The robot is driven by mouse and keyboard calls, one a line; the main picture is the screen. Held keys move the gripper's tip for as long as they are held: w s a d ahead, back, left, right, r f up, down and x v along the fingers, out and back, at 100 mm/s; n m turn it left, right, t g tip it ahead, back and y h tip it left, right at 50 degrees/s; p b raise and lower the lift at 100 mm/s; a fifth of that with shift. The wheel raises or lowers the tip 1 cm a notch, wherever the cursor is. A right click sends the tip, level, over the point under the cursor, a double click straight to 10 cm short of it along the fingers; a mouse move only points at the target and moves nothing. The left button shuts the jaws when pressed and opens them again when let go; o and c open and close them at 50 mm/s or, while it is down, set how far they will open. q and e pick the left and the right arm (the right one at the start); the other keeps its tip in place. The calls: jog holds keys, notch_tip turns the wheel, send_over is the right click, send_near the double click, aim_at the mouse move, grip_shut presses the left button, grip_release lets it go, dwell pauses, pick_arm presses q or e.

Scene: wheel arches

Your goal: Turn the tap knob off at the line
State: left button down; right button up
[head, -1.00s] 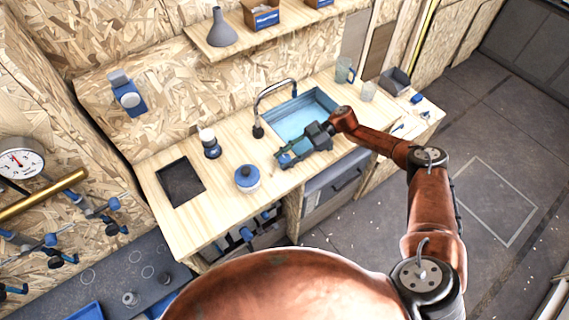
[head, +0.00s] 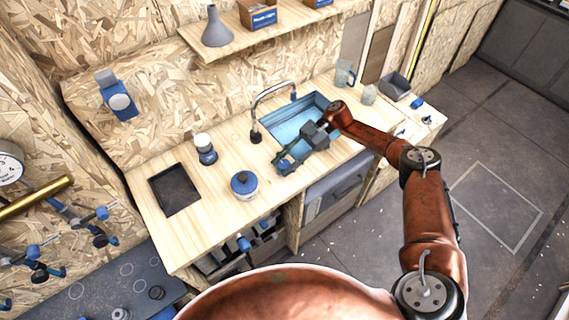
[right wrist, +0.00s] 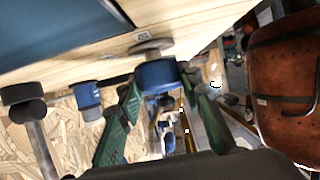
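A round blue knob (head: 244,183) on a pale round base stands on the wooden counter, left of the sink. In the right wrist view the blue knob (right wrist: 155,73) and its grey disc base lie ahead, between the lines of my two green fingers. A small pale mark (right wrist: 143,36) shows on the counter beside it, too small to read. My right gripper (head: 284,164) is open and empty, low over the counter to the right of the knob and apart from it in the head view. The curved metal tap (head: 257,110) stands behind. My left gripper is not in view.
The blue sink (head: 285,125) lies beneath and behind my right wrist. Mugs and a grey bin (head: 395,84) are at the right end. The counter's front edge is close.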

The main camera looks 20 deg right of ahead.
jog(key=o, duration=0.4)
jog(key=shift+o, duration=0.2)
jog(key=v, duration=1.1)
jog(key=shift+w+f, duration=0.1)
jog(key=shift+w, duration=0.05)
jog(key=shift+w+d+r, duration=0.1)
jog(key=shift+d+r, duration=0.2)
jog(key=shift+d, duration=0.15)
jog(key=shift+d, duration=0.1)
